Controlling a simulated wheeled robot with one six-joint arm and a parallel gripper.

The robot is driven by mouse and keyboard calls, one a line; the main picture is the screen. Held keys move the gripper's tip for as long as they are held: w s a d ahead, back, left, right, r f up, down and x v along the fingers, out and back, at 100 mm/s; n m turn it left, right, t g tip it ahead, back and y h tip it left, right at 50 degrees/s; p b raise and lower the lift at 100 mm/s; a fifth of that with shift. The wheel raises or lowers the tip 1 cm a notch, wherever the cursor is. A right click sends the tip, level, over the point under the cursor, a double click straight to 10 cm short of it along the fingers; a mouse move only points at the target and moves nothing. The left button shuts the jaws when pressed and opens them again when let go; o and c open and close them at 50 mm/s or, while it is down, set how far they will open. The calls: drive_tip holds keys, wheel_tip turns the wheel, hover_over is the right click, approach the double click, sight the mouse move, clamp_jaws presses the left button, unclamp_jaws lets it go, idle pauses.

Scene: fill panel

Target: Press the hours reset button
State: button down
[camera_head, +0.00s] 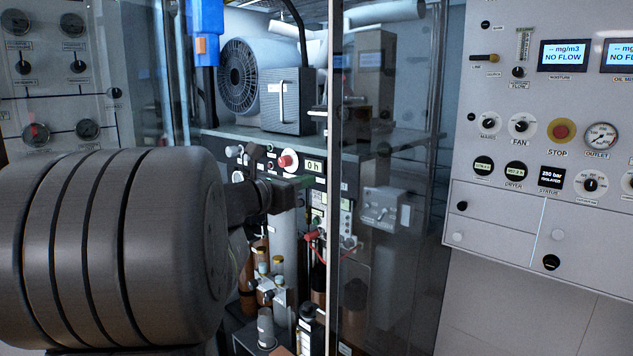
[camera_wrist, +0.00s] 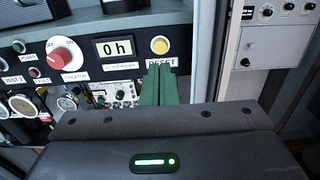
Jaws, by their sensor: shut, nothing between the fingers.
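The hours reset button is a round yellow button (camera_wrist: 160,45) in the wrist view, with a label reading RESET below it. An hours display (camera_wrist: 118,47) reading "0 h" sits just left of it; it also shows in the head view (camera_head: 314,167). My gripper (camera_wrist: 158,70) has green fingers, shut and empty, with the tips just below the button over the RESET label. I cannot tell whether the fingertips touch the panel. In the head view my gripper (camera_head: 300,181) is at the panel below the display, and the yellow button is hidden or too small to make out.
A large red rotary knob (camera_wrist: 65,55) is left of the display, with smaller buttons and gauges beyond. A glass door edge (camera_head: 335,200) stands right of the gripper. Brown bottles (camera_head: 262,258) stand below. A grey control panel (camera_head: 545,150) is at the right.

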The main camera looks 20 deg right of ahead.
drive_tip(key=v, duration=0.6)
drive_tip(key=shift+b, duration=0.3)
idle(0.4)
